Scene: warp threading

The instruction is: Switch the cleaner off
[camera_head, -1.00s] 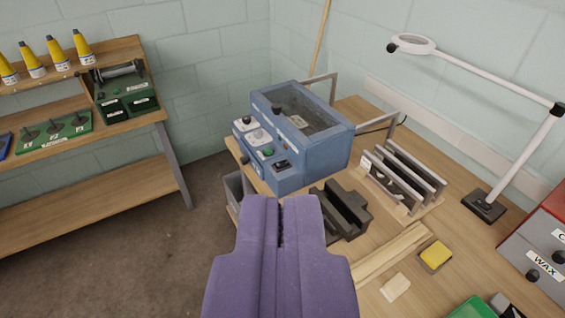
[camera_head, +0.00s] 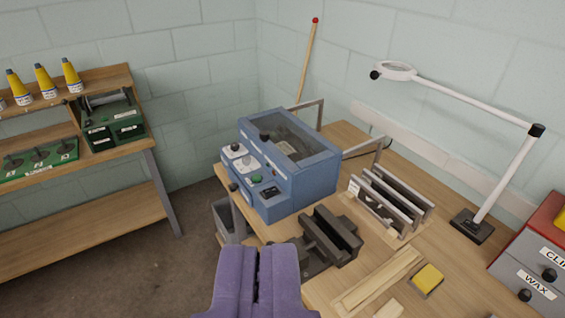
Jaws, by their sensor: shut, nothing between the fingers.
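The cleaner appears to be the blue box-shaped machine (camera_head: 312,185) at the back left of the wooden bench, with a dark window in its lid. Its front panel carries two white plates with dark knobs (camera_head: 235,148), a green button (camera_head: 257,178) and a black rocker-like switch (camera_head: 269,192). Whether it is on or off is too small to tell. My purple gripper (camera_head: 260,250) is at the bottom centre, shut and empty. It shows in front of and below the machine, apart from its panel. Part of the bench's near edge is hidden behind it.
A dark vise-like block (camera_head: 330,238) stands in front of the machine. A rack of metal plates (camera_head: 390,200) is to its right, beside a magnifier lamp (camera_head: 505,175). A grey bin (camera_head: 226,222) hangs below the bench's left edge. Floor is clear at left.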

